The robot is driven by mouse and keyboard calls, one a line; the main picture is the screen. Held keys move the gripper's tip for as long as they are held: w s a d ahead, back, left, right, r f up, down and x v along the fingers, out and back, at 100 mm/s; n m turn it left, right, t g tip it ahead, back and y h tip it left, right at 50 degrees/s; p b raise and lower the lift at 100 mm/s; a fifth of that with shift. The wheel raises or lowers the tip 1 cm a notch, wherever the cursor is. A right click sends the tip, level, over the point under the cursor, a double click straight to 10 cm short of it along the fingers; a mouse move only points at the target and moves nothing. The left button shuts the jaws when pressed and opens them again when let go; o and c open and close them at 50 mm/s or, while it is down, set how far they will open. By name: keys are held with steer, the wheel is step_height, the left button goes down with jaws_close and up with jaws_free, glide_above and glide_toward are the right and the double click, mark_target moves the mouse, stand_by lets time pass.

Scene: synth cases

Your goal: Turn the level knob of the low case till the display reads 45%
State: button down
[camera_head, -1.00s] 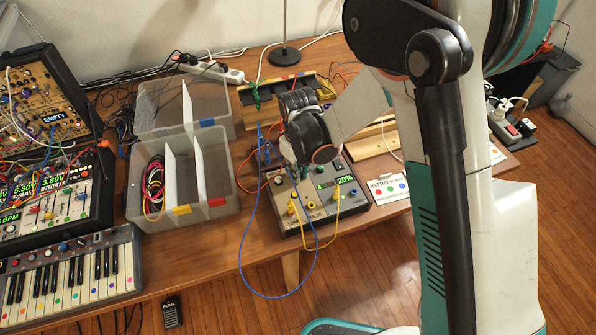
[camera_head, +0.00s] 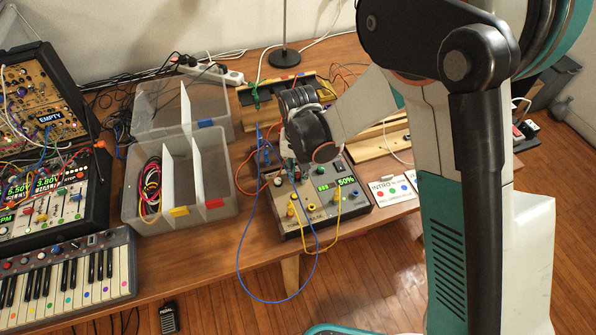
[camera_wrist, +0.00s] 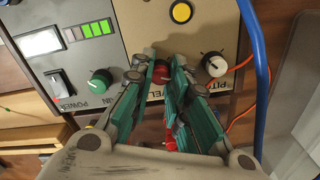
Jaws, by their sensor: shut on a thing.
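The low case (camera_head: 343,207) stands at the table's front edge in the head view, and its display (camera_head: 346,181) reads 50%. In the wrist view its panel (camera_wrist: 140,32) fills the top, with a lit green bar gauge (camera_wrist: 97,29). The level knob (camera_wrist: 159,70) is red, with its label partly covered, and sits between the fingertips. My gripper (camera_wrist: 160,78) is shut on this knob. In the head view my wrist hides the knob and most of the fingers.
Blue (camera_wrist: 258,75) and yellow (camera_head: 338,222) cables loop near the case. A divided clear bin (camera_head: 214,182) stands to the left, and a card with coloured dots (camera_head: 392,190) lies to the right.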

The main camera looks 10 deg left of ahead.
mark_target(298, 174)
stand_by(0.4)
steer(key=c, duration=1.5)
jaws_free()
steer(key=shift+r, duration=0.1)
step_height(298, 174, up, 12)
steer(key=shift+f, duration=0.1)
